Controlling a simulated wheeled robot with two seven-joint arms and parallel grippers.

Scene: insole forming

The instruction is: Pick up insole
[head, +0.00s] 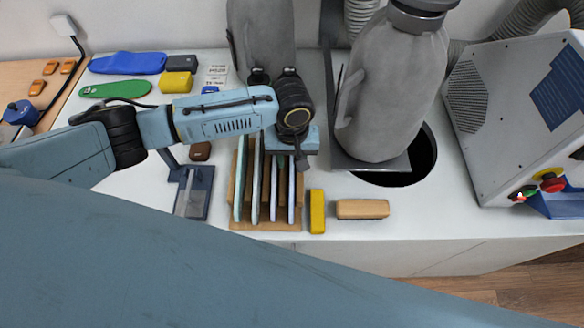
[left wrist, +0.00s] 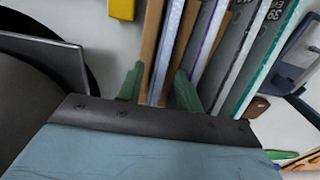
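A wooden rack (head: 266,224) holds several thin upright slabs, likely the insole blanks, in the middle of the table in the head view. The rightmost slab (head: 291,197) has a pale edge; it also shows in the left wrist view (left wrist: 170,48). My left gripper (left wrist: 160,88) points down at the rack's right end. Its two green fingers are apart, one on each side of that slab's end. I cannot tell whether they touch it. In the head view the fingers are hidden by my wrist. My right gripper is not in view.
A yellow block (head: 317,211) and a wooden brush-like block (head: 362,209) lie right of the rack. A grey canister (head: 389,90) stands beside a round dark opening (head: 424,152). Blue (head: 127,63) and green (head: 115,89) insole shapes lie at the back left. A grey machine (head: 515,110) stands at right.

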